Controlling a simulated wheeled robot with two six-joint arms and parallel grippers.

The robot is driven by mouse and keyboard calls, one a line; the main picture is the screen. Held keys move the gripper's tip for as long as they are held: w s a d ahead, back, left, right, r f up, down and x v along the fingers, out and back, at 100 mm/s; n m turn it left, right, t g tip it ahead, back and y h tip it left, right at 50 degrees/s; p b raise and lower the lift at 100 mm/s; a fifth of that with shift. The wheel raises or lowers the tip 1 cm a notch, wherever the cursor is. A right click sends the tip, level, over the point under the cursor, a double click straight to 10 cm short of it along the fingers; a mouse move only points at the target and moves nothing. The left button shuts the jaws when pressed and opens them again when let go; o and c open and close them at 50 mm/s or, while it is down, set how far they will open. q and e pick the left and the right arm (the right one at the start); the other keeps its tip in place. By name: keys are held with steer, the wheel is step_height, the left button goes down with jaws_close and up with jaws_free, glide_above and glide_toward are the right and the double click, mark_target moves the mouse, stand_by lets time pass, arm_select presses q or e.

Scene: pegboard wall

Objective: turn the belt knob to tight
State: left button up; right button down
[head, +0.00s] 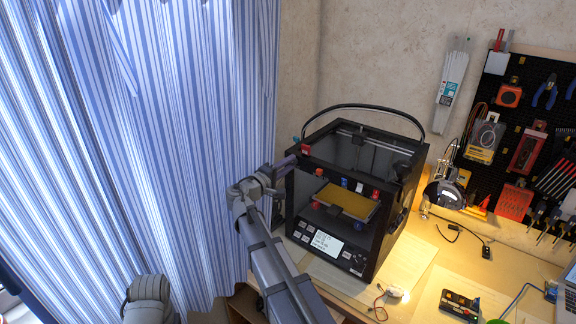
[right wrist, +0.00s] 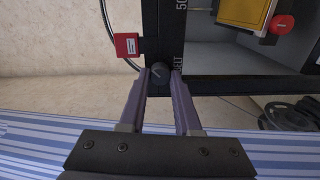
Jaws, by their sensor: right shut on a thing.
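The black 3D printer (head: 371,240) stands on the bench, with its open frame facing me. The belt knob (right wrist: 160,72) is a small dark round knob on the printer's black frame, seen in the right wrist view. My right gripper (right wrist: 160,79) has its two purple fingers on either side of the knob and is shut on it. In the head view the right gripper (head: 294,160) reaches the printer's upper left front corner and hides the knob. White lettering sits beside the knob, only partly readable. My left gripper is not in view.
A red block (right wrist: 126,45) sits on the frame close to the left finger. A yellow print bed (head: 346,202) lies inside the printer. A lamp (head: 445,193) and a tool pegboard (head: 530,130) are at the right. Striped curtains (head: 150,130) hang at the left.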

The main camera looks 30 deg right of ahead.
steer(key=shift+m, duration=1.4)
steer(key=c, duration=0.6)
jaws_free()
steer(key=v, duration=0.8)
steer(key=shift+d, duration=0.1)
